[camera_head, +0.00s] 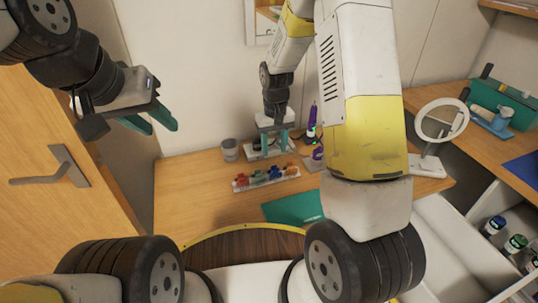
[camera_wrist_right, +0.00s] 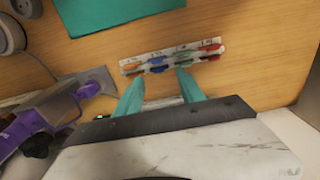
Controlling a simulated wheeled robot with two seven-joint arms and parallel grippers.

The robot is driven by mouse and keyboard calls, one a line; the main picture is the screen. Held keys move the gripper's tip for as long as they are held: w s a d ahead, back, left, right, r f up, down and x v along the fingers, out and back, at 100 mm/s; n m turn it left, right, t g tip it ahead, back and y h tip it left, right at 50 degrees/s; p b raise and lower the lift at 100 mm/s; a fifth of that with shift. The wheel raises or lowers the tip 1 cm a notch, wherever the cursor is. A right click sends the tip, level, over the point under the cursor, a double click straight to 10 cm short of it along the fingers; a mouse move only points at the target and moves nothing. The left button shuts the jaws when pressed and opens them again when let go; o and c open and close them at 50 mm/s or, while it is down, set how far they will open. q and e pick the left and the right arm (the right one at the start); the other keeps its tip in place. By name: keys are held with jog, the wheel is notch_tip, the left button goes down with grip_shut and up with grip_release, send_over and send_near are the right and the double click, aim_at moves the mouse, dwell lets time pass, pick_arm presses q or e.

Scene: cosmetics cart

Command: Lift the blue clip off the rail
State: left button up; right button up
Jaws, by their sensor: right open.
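The blue clip (camera_head: 274,173) sits on a white rail (camera_head: 249,185) on the wooden desk, between a green clip (camera_head: 258,177) and an orange clip (camera_head: 291,169). A red clip (camera_head: 241,180) is at the rail's left end. In the right wrist view the blue clip (camera_wrist_right: 157,69) shows just beyond and between my fingertips, on the rail (camera_wrist_right: 170,55). My right gripper (camera_head: 273,143) is open and empty, apart from the clips, behind the rail in the head view; its teal fingers also show in the wrist view (camera_wrist_right: 160,82). My left gripper (camera_head: 153,124) is open and empty, far left.
A grey cup (camera_head: 229,150) stands left of my right gripper. A purple tool (camera_head: 312,128) stands right of it. A teal mat (camera_head: 293,207) lies in front of the rail. A round mirror (camera_head: 442,120) and a green box (camera_head: 503,103) are at the right.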

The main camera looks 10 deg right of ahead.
aim_at(275, 167)
jog(key=f, duration=0.8)
jog(key=shift+w+d+f, duration=0.2)
jog(key=shift+w+f, duration=0.1)
jog(key=shift+w, duration=0.1)
grip_shut()
